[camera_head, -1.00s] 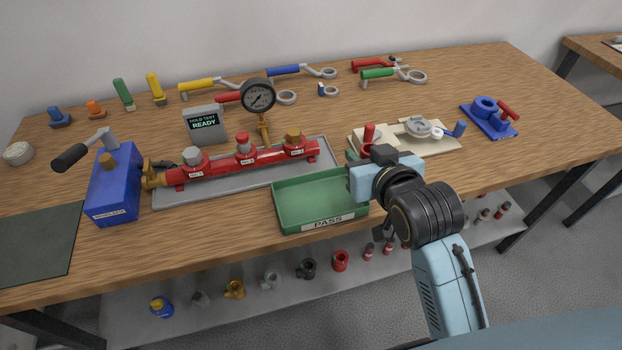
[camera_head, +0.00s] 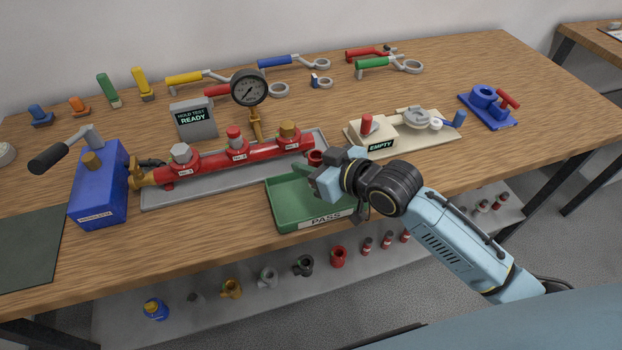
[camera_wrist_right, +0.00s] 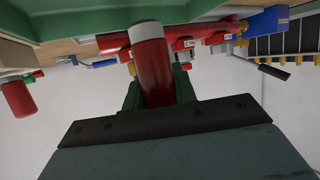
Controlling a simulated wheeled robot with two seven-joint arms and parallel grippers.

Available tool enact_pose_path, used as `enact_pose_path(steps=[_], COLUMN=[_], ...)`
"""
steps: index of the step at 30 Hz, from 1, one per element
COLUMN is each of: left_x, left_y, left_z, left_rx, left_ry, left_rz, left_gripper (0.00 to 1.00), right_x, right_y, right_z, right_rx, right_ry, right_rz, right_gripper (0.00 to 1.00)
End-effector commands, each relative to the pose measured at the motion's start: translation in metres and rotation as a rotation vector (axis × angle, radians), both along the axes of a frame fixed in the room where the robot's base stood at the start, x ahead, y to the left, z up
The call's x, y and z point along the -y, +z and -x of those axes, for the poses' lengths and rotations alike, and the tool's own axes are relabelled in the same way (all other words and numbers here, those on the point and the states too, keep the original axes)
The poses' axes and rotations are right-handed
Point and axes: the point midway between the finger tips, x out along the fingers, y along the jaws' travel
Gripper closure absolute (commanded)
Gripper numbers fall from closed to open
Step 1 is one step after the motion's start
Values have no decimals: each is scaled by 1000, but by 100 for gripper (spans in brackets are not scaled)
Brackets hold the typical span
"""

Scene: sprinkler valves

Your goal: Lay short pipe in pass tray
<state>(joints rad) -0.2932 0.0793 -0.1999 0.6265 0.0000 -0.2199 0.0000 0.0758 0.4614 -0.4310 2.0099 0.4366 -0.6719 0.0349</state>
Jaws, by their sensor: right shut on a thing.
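The green tray labelled PASS (camera_head: 288,203) sits at the front edge of the bench in the head view. My right gripper (camera_head: 318,176) is over its right part. It is shut on a short red pipe (camera_wrist_right: 153,75), which has a white end and stands between the fingers in the right wrist view. In the head view a red round end of the pipe (camera_head: 316,157) shows just beyond the fingers; the rest is hidden by the gripper. I cannot tell whether the pipe touches the tray. My left gripper is not in view.
A red manifold (camera_head: 210,164) with a gauge (camera_head: 249,88) stands behind and left of the tray on a grey plate. A beige fixture marked EMPTY (camera_head: 400,135) is to the right. A blue pump (camera_head: 98,188) stands left. Several wrenches (camera_head: 290,62) lie at the back.

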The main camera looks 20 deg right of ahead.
Motion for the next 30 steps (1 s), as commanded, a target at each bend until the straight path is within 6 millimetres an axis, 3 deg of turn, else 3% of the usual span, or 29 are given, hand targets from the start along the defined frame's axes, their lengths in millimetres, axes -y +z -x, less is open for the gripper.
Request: enact_pose_path(steps=[10,21,22,27,30], left_x=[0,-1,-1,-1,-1], left_y=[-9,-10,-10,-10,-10], left_z=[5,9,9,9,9], left_rx=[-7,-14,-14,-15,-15], left_ry=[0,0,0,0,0], left_rz=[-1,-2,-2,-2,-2], left_gripper=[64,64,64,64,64], right_x=[0,0,0,0,0], right_y=[-38,-42,-43,-43,-42], right_z=[0,0,0,0,0], right_rx=[1,2,2,2,2], right_ry=[-1,-1,-1,-1,-1], right_rz=[0,0,1,1,1], right_gripper=[99,99,71,51,51])
